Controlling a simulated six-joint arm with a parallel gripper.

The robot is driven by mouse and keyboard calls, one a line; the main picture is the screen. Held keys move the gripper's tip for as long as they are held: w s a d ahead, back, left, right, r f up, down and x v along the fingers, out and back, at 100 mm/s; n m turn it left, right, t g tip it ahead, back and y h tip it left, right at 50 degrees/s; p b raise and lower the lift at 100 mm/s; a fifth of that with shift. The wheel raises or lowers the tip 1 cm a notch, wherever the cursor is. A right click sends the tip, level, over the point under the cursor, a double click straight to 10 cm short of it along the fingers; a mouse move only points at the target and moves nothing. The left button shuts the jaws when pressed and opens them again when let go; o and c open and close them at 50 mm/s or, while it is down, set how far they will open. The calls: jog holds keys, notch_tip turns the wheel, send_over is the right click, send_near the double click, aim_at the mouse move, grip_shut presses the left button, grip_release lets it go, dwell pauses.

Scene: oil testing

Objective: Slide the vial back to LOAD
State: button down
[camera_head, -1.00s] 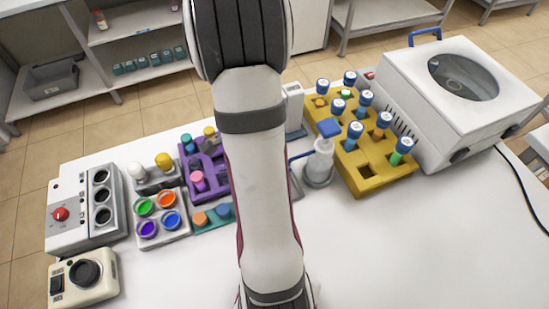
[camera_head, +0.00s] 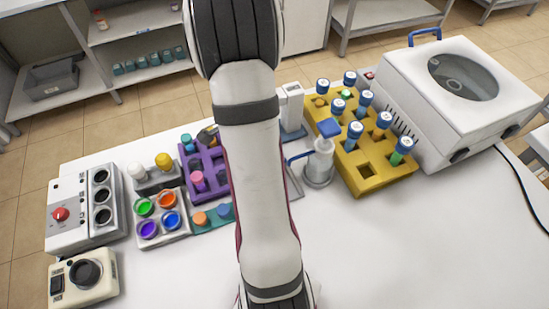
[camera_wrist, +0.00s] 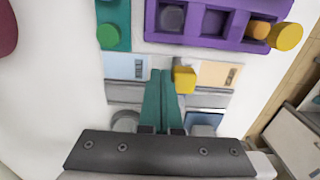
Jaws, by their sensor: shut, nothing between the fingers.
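My gripper (camera_wrist: 163,74) is shut and empty in the wrist view, its two teal fingers together over a flat station. A small yellow block-like piece (camera_wrist: 184,78), which may be the vial's top or its holder, sits just right of the fingertips. I cannot tell whether they touch. The station has a pale blue panel (camera_wrist: 126,67) on the left and a peach panel (camera_wrist: 216,75) on the right; their lettering is unreadable. A grey rail (camera_wrist: 124,93) runs below them, partly hidden by the fingers. My arm hides most of the station in the head view.
A purple rack (camera_wrist: 193,36) lies beyond the station, with an orange-yellow vial (camera_wrist: 287,36) at its right. A teal rack (camera_wrist: 112,12) is at upper left. The yellow rack (camera_head: 386,174) and centrifuge (camera_head: 446,120) stand right; the front right table is clear.

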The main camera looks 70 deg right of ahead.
notch_tip(320, 180, up, 8)
jog(key=shift+s+a+f, duration=0.25)
jog(key=shift+s, duration=0.05)
dwell(0.4)
